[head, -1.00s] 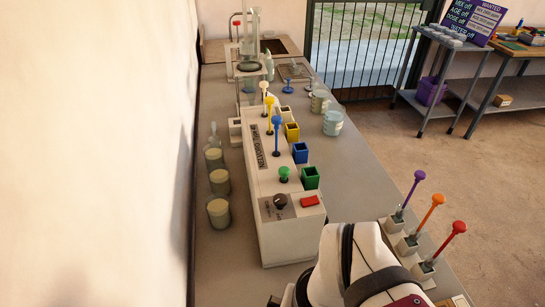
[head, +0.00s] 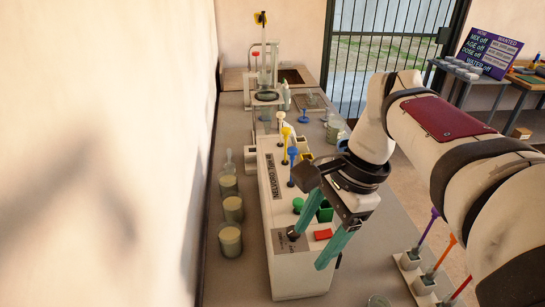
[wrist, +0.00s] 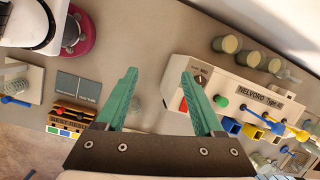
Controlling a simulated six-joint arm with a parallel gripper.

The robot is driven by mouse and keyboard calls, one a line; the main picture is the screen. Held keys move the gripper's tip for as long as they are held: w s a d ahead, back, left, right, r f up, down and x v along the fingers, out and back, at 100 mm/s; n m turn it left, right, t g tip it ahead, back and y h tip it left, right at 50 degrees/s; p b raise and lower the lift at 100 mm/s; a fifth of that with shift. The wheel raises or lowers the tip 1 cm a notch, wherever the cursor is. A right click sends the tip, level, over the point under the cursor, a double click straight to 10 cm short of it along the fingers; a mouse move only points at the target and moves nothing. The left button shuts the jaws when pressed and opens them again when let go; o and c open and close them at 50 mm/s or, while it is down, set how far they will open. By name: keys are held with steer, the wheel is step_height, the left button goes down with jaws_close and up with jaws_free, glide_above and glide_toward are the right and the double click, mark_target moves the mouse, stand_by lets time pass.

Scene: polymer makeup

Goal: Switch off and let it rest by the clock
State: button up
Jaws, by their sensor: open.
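Yellow (head: 285,133) and blue (head: 292,153) levers rise farther back. My gripper (head: 307,250) is open and empty, its teal fingers pointing down over this near end. I cannot make out a clock.
Several beakers (head: 230,240) line the bench left of the machine. Purple (head: 428,225), orange (head: 445,250) and red-topped rods stand at the right edge. A sign (head: 490,52) reads MIX, AGE, DOSE and WATER off. Glassware (head: 267,75) stands at the back.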

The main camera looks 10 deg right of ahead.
steer(key=w+d+r+m, duration=0.4)
steer(key=w+d+m, duration=0.2)
steer(key=w, duration=0.3)
steer(key=t+y, duration=0.1)
glide_toward(293, 234)
steer(key=x, duration=0.5)
steer(key=w+x, duration=0.1)
steer(key=x, duration=0.2)
steer(key=shift+d, duration=0.2)
jaws_close()
